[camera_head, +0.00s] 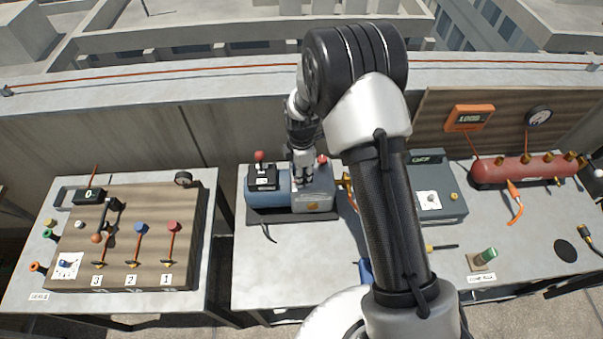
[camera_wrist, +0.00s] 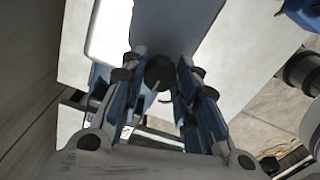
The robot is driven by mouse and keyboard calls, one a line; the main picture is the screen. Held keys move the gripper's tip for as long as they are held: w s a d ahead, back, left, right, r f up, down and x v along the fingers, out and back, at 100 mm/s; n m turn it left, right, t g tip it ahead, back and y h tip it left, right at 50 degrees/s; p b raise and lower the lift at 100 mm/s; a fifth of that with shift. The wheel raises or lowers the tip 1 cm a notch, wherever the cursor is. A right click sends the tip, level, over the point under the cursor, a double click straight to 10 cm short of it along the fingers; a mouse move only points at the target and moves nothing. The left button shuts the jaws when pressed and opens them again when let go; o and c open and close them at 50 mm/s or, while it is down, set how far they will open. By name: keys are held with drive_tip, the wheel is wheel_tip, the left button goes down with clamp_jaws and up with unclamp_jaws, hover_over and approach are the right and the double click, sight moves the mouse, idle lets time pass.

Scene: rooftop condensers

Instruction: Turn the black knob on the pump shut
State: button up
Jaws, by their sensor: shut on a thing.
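The pump (camera_head: 268,190), blue and grey on a dark base, stands on the middle table in the head view. My gripper (camera_head: 303,178) reaches down over its top. In the wrist view the round black knob (camera_wrist: 159,70) sits between the two fingers of my gripper (camera_wrist: 160,76), which are shut on it from both sides. The pump's body shows behind the knob in the wrist view. In the head view the knob is hidden by my gripper, and its turn position cannot be told.
A grey case (camera_head: 437,192) stands to the right. A wooden valve panel (camera_head: 130,235) is on the left table. The table front left of my arm is mostly clear.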

drive_tip(key=m+b, duration=0.1)
drive_tip(key=m, duration=0.3)
drive_tip(key=shift+f+m+b, duration=0.1)
drive_tip(key=shift+m+b, duration=0.2)
drive_tip(key=shift+b, duration=0.05)
drive_tip(key=m+b, duration=0.1)
drive_tip(key=m, duration=0.3)
drive_tip(key=m+b, duration=0.1)
drive_tip(key=m, duration=0.4)
drive_tip(key=shift+m, duration=1.8)
drive_tip(key=o, duration=1.1)
drive_tip(key=shift+c, duration=0.2)
